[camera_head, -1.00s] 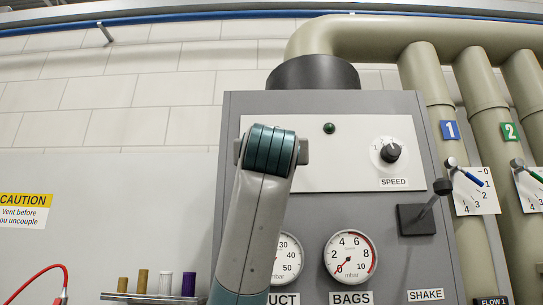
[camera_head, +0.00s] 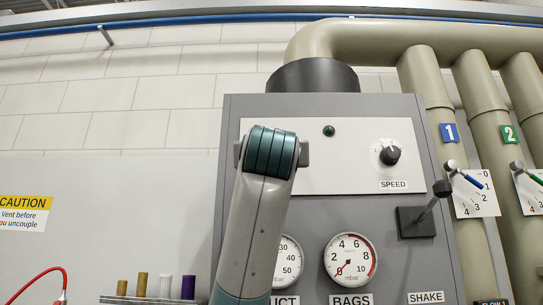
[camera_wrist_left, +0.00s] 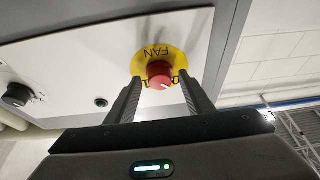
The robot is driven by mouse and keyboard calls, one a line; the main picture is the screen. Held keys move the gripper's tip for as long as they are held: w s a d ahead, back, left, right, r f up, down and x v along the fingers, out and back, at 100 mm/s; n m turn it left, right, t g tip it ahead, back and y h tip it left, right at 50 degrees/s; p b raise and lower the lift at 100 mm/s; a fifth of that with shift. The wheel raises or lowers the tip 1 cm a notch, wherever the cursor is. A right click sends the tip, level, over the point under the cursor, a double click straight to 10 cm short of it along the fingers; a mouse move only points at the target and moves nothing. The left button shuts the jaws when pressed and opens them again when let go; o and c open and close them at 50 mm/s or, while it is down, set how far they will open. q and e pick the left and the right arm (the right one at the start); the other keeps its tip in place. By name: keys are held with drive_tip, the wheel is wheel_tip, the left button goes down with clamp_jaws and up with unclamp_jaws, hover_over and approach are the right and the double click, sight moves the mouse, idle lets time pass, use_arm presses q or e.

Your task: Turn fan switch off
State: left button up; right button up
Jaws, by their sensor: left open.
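The fan switch is a red knob (camera_wrist_left: 160,74) with a small white mark, on a round yellow plate (camera_wrist_left: 157,54) lettered FAN. In the left wrist view, where the plate shows upside down, my left gripper (camera_wrist_left: 159,83) is open. Its two dark fingers lie on either side of the red knob, with a gap to each side. I cannot tell whether the fingertips touch the plate. In the head view my left arm (camera_head: 262,205) covers the switch and the gripper. My right gripper is not in view.
The grey cabinet's white panel (camera_head: 345,178) carries a dark green lamp (camera_head: 329,131) and a black SPEED knob (camera_head: 390,155). A black SHAKE lever (camera_head: 441,190) sticks out at right. Below are gauges (camera_head: 350,262). Several coloured tubes stand on a rack (camera_head: 150,299) at lower left.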

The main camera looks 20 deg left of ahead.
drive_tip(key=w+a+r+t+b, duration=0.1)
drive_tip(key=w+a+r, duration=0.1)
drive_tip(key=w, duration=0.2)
use_arm(q)
drive_tip(key=b+v, duration=0.5)
drive_tip(key=v, duration=1.2)
drive_tip(key=shift+b, duration=0.3)
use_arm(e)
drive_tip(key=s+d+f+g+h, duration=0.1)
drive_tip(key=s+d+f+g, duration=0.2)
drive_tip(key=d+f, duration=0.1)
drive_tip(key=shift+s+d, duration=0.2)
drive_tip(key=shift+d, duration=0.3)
use_arm(q)
drive_tip(key=shift+w+d+f, duration=0.1)
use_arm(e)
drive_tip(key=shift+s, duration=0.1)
